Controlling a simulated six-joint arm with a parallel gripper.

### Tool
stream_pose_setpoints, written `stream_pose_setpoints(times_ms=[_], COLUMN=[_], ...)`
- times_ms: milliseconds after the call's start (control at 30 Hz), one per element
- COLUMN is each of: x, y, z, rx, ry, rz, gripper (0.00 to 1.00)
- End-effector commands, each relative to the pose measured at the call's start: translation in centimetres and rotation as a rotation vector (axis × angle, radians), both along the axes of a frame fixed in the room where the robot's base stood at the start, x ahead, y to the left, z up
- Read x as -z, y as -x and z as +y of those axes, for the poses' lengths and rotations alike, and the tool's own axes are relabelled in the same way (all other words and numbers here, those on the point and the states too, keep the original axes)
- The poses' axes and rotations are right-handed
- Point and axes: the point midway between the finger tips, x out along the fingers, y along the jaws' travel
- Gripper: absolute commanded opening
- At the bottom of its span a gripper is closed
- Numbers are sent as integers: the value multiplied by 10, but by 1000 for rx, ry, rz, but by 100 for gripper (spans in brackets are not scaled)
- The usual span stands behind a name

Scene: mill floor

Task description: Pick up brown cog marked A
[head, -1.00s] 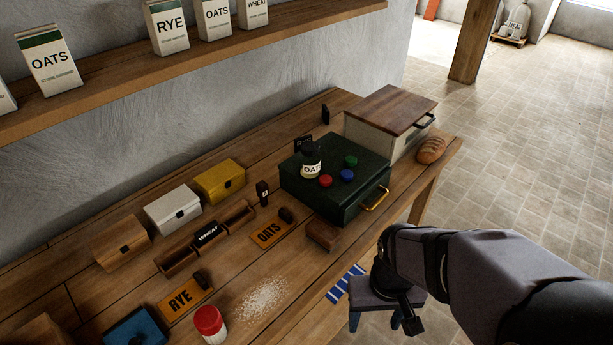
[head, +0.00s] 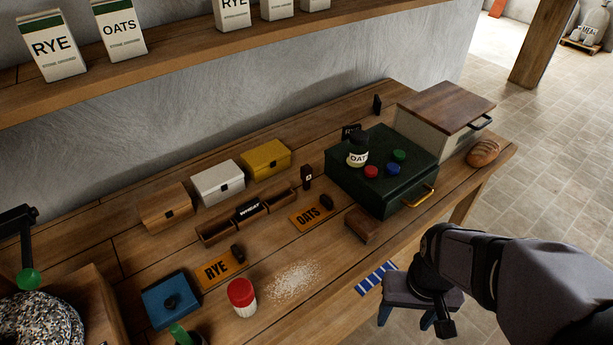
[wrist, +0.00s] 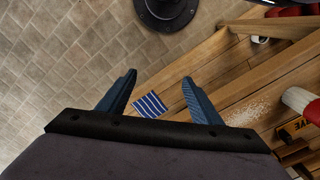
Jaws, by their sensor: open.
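I cannot make out a brown cog marked A in either view. Small dark brown pieces lie by the RYE plate (head: 238,255) and the OATS plate (head: 326,201), too small to identify. A small dark upright block (head: 307,177) has a pale mark that I cannot read. My gripper (head: 407,316) is open and empty at the bench's front edge, near a blue-striped cloth (head: 376,278). In the wrist view, my gripper's blue fingers (wrist: 158,78) are spread apart, with the striped cloth (wrist: 150,105) showing between them.
A dark green case (head: 405,180) carries a jar and coloured caps. Three small chests (head: 218,183) stand near the wall. A red-lidded jar (head: 242,297), a blue box (head: 171,299) and spilled flour (head: 293,280) are at the front. A loaf (head: 483,153) lies at right.

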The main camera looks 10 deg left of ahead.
Motion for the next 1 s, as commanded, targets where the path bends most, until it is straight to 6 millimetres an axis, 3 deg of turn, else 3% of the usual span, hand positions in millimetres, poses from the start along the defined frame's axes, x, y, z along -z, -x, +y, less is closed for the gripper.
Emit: stream_pose_setpoints(times_ms=[267, 333, 700, 767, 867, 967, 1000], x=[0, 0, 0, -1, -3, -9, -13], y=[0, 0, -8, -20, -56, -113, -140], z=[0, 0, -3, -7, -17, -25, -26], rx=[0, 0, -13, -32, -94, -202, -258], ry=[0, 0, 12, 30, 77, 137, 160], rz=[0, 0, -18, -47, -132, -265, -330], gripper=[59, 45, 45, 45, 45, 45, 45])
